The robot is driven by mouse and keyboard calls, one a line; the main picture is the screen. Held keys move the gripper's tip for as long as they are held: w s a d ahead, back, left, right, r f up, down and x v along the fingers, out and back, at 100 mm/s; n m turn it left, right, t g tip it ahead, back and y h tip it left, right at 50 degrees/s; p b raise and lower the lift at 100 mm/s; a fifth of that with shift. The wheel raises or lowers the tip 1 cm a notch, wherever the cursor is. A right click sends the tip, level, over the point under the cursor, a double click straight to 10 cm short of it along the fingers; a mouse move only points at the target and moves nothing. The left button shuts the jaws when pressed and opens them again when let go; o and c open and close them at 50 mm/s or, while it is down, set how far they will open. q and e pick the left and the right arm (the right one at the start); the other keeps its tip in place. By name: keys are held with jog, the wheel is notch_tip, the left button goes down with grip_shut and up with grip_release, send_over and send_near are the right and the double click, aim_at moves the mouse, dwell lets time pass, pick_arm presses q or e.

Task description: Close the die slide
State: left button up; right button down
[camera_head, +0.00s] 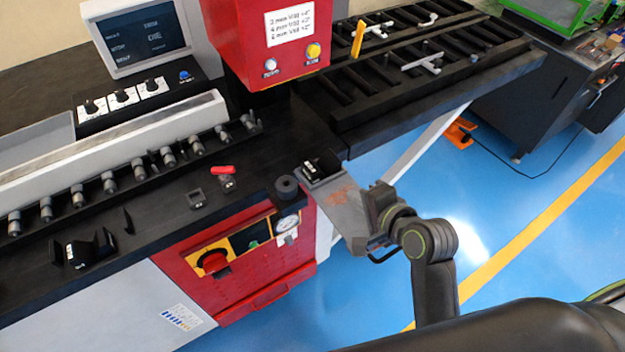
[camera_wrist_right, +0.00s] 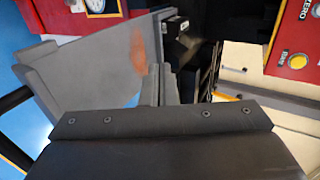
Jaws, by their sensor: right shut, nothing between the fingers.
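The die slide appears to be the grey plate (camera_head: 345,207) with a rusty orange patch, jutting out from the front of the red machine. A small dark block with a pale label (camera_head: 311,167) sits at its inner end. The slide (camera_wrist_right: 95,85) fills the left of the right wrist view, with the labelled block (camera_wrist_right: 177,27) near the top. My right gripper (camera_head: 372,198) is shut and empty at the right side of the slide's outer part. Its fingers (camera_wrist_right: 160,82) overlap the slide's edge in the wrist view; contact cannot be told. My left gripper is not in view.
A red cabinet (camera_head: 245,290) with a gauge (camera_head: 287,222) and red knob (camera_head: 213,261) stands left of the slide. A black round knob (camera_head: 287,187) is beside it. A black rack (camera_head: 440,75) extends behind right. Blue floor (camera_head: 510,190) lies open to the right.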

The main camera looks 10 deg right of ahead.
aim_at(328, 181)
jog(key=shift+w+a+f, duration=0.15)
jog(key=shift+w+a, duration=0.05)
jog(key=shift+w, duration=0.1)
jog(key=shift+w+d+f, duration=0.1)
jog(key=shift+w+f, duration=0.1)
jog(key=w+f, duration=0.1)
jog(key=w+p, duration=0.1)
jog(key=shift+w+f, duration=0.4)
jog(key=x, duration=0.3)
jog(key=shift+w+a+f, duration=0.15)
jog(key=shift+w+a, duration=0.1)
jog(key=shift+a, duration=0.15)
jog(key=shift+w+f, duration=0.15)
jog(key=shift+w, duration=0.1)
jog(key=shift+w+f, duration=0.15)
jog(key=shift+w, duration=0.05)
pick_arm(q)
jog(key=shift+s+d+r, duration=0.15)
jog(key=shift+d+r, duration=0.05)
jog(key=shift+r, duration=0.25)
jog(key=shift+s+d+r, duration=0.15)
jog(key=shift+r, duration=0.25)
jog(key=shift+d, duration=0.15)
pick_arm(e)
jog(key=shift+w+a, duration=0.1)
